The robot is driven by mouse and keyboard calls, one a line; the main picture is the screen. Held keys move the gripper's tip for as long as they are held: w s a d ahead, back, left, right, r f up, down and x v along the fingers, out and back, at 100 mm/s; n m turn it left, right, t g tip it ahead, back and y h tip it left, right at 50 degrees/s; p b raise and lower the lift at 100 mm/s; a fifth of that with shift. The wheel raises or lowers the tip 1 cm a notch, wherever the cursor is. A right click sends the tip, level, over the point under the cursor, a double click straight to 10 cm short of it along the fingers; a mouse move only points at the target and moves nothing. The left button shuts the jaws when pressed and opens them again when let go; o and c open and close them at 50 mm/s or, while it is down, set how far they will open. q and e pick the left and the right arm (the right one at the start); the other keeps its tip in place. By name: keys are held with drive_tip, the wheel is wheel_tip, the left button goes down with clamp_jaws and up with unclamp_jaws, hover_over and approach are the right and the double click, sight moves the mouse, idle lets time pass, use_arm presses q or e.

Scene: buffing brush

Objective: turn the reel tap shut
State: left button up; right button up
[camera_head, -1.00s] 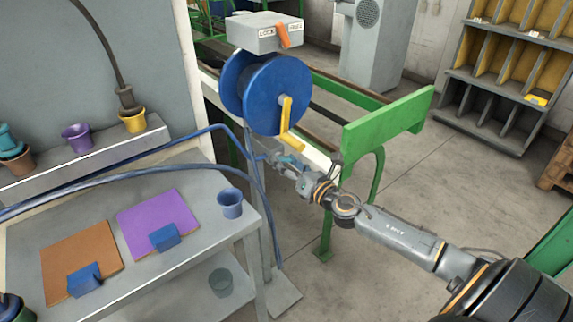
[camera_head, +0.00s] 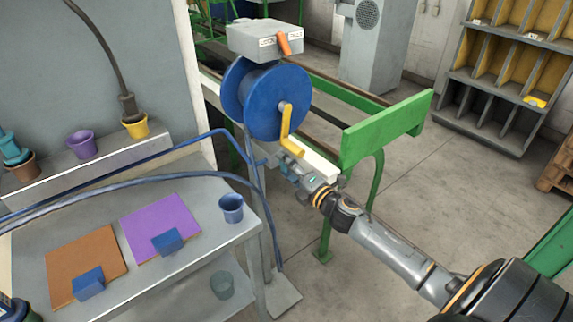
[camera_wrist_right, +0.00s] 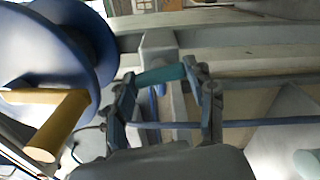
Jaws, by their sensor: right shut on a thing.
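The reel tap's teal handle (camera_wrist_right: 160,76) lies crosswise between the fingers of my right gripper (camera_wrist_right: 163,82) in the right wrist view. The gripper is shut on it, with one finger at each end. In the head view my right gripper (camera_head: 281,165) is at the post just below the blue hose reel (camera_head: 275,100), and the handle is mostly hidden there. The reel's yellow crank (camera_head: 287,130) hangs just above the gripper; its grip also shows at the left of the right wrist view (camera_wrist_right: 57,125). My left gripper is not seen.
A grey box with an orange lever (camera_head: 283,43) sits above the reel. A green rail frame (camera_head: 385,130) stands close to my right forearm. Blue hoses (camera_head: 130,178) cross the grey bench (camera_head: 190,255), which carries pads and a blue cup (camera_head: 231,208).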

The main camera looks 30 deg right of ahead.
drive_tip(key=shift+m+p, duration=0.4)
drive_tip(key=shift+m, duration=0.8)
drive_tip(key=o, duration=1.2)
drive_tip(key=shift+c, duration=0.2)
drive_tip(key=shift+s+f, duration=0.1)
drive_tip(key=shift+s, duration=0.5)
drive_tip(key=s+d, duration=0.1)
drive_tip(key=s, duration=1)
drive_tip(key=shift+w, duration=0.1)
